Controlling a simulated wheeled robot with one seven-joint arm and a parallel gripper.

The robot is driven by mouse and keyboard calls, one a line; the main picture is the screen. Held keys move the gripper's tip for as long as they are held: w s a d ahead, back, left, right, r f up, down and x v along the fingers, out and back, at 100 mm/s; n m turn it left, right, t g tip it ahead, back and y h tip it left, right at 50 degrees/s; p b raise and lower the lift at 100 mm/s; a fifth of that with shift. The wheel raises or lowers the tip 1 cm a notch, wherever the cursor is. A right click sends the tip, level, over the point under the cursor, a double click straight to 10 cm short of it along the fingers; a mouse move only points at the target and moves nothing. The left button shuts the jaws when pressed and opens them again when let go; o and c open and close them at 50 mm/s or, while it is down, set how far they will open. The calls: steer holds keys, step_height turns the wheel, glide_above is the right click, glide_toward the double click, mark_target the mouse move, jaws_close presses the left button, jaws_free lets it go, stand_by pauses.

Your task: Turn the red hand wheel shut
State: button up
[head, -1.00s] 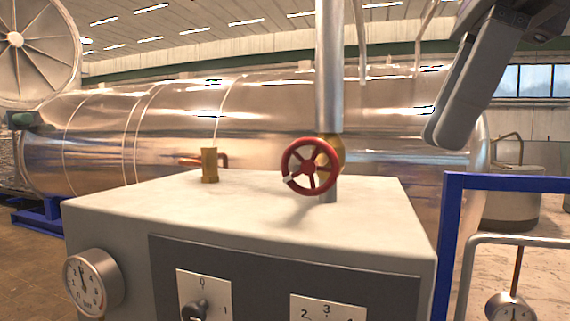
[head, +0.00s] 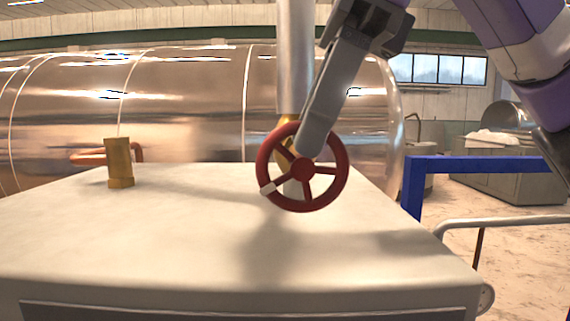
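The red hand wheel (head: 334,190) stands upright on a brass valve body (head: 284,130) at a grey vertical pipe (head: 296,60). It has several spokes and a white mark (head: 267,188) on its rim at the lower left. My gripper (head: 308,150) reaches down from the upper right, its grey finger in front of the wheel's upper part, with the tip near the hub. Only one finger shows clearly, so I cannot tell its opening or whether it touches the wheel.
The pale cabinet top (head: 150,230) lies below the wheel and is mostly clear. A brass fitting (head: 119,165) stands on it at the left. A blue frame (head: 470,165) and a grey rail (head: 500,222) are at the right. A large metal vessel (head: 190,100) fills the back.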

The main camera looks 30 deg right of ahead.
mark_target(278, 206)
steer(key=shift+p+x, duration=0.4)
steer(key=shift+x, duration=2.15)
jaws_close()
